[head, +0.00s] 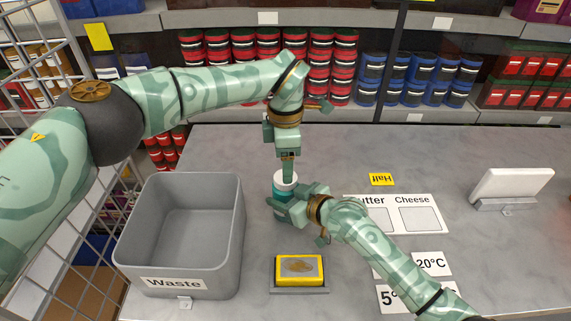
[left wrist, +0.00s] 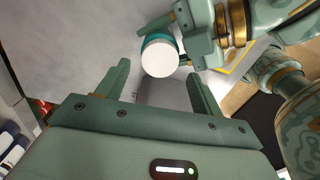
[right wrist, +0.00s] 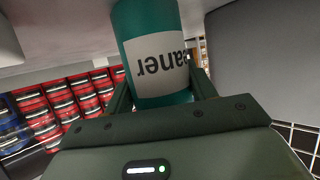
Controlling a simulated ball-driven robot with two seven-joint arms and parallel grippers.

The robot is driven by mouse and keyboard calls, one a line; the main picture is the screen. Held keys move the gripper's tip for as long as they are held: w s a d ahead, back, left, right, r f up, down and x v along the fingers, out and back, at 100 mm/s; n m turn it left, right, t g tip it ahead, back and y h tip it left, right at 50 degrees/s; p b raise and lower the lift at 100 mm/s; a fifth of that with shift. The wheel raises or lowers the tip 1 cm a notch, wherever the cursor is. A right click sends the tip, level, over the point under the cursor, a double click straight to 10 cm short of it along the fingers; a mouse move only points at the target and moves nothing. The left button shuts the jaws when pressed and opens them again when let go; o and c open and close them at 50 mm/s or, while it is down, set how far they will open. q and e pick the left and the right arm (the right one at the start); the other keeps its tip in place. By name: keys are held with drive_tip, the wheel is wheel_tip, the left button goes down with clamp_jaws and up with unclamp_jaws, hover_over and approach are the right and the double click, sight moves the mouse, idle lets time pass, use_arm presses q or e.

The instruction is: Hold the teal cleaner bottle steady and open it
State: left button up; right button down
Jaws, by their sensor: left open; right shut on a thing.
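The teal cleaner bottle (head: 279,190) with a white cap (head: 285,180) stands upright on the grey counter. My right gripper (head: 284,206) is shut on its body from the front right. The right wrist view shows the teal body and white label (right wrist: 158,60) between the fingers. My left gripper (head: 288,172) points down above the cap, partly hiding it. In the left wrist view its open fingers (left wrist: 160,85) stand on either side of the white cap (left wrist: 160,58), which lies a little beyond the fingertips. Nothing is between the left fingers.
A grey waste bin (head: 237,225) stands left of the bottle. A yellow sponge-like block (head: 299,268) sits on a small tray in front. Labelled cards (head: 418,220) lie at right, with a white tablet-like display (head: 512,186) farther right. Stocked shelves line the back.

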use_arm(q)
drive_tip(key=s+d+r+n+g+h, duration=0.1)
drive_tip(key=d+r+h, duration=0.45)
drive_tip(key=d, duration=0.25)
drive_tip(key=s+d+r+n+h, duration=0.1)
drive_tip(key=d+r+h, duration=0.4)
drive_tip(key=d+h, duration=0.3)
drive_tip(key=w+r+n+t+h, duration=0.2)
drive_tip(key=w+r+n+t, duration=0.8)
drive_tip(key=w+n, duration=0.15)
drive_tip(key=w+a+f+n+t+y, duration=0.2)
drive_tip(key=w+a+n+t+y, duration=0.15)
drive_tip(key=w+n+y, duration=0.2)
drive_tip(key=n+g+y, duration=0.3)
drive_tip(key=g+y, duration=0.7)
drive_tip(key=g, duration=0.3)
hover_over(278, 184)
drive_tip(key=w+d, duration=0.2)
drive_tip(key=shift+t, duration=0.25)
wheel_tip(278, 184, down, 15)
drive_tip(key=shift+w+d, duration=0.1)
drive_tip(key=shift+a+f+m, duration=0.25)
drive_tip(key=shift+m, duration=0.05)
wheel_tip(278, 184, down, 8)
drive_tip(key=shift+r, duration=0.25)
